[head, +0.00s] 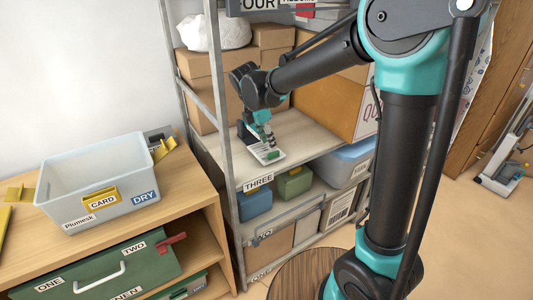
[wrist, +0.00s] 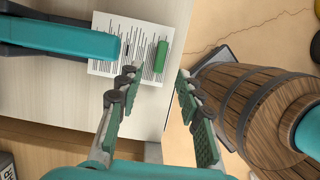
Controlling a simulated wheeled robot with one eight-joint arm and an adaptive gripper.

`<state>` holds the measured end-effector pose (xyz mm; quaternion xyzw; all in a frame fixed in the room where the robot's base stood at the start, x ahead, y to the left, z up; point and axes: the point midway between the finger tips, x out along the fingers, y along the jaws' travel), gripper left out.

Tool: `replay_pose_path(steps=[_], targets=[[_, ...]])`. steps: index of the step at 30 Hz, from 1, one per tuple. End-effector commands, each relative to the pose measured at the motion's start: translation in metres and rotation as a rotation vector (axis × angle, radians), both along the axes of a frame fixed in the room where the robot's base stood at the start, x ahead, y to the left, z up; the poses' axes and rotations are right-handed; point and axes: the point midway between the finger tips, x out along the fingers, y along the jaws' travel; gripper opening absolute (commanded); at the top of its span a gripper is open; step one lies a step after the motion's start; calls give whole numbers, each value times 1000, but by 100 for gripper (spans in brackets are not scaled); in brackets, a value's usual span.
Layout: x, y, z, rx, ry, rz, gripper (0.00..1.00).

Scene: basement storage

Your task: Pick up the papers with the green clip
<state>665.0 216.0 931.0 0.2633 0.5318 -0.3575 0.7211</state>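The papers (head: 264,158) lie flat on the shelf marked THREE, close to its edge. They also show in the wrist view as white printed sheets (wrist: 112,28). The green clip (wrist: 161,56) sits at their right side in the wrist view; it is small in the head view (head: 273,154). My gripper (wrist: 156,74) is open and empty, its two fingers apart. The fingertips appear on either side of the clip's lower end in the wrist view, but their height above it is unclear. In the head view my gripper (head: 266,143) is over the papers and partly hides them.
A teal and dark stapler-like thing (wrist: 60,36) covers the papers' left part. Cardboard boxes (head: 203,82) stand behind on the shelf, with a large orange-brown box (head: 330,105) at right. A metal shelf post (head: 222,130) stands left. A wooden barrel (wrist: 245,95) shows beyond the shelf edge.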

Motion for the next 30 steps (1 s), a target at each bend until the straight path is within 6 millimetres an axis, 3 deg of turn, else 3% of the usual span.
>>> replay_pose_path(steps=[15,23,30], targets=[[13,-16,-50,0,0,-1,36],[13,-16,-52,0,0,-1,36],[13,-16,-52,0,0,-1,8]])
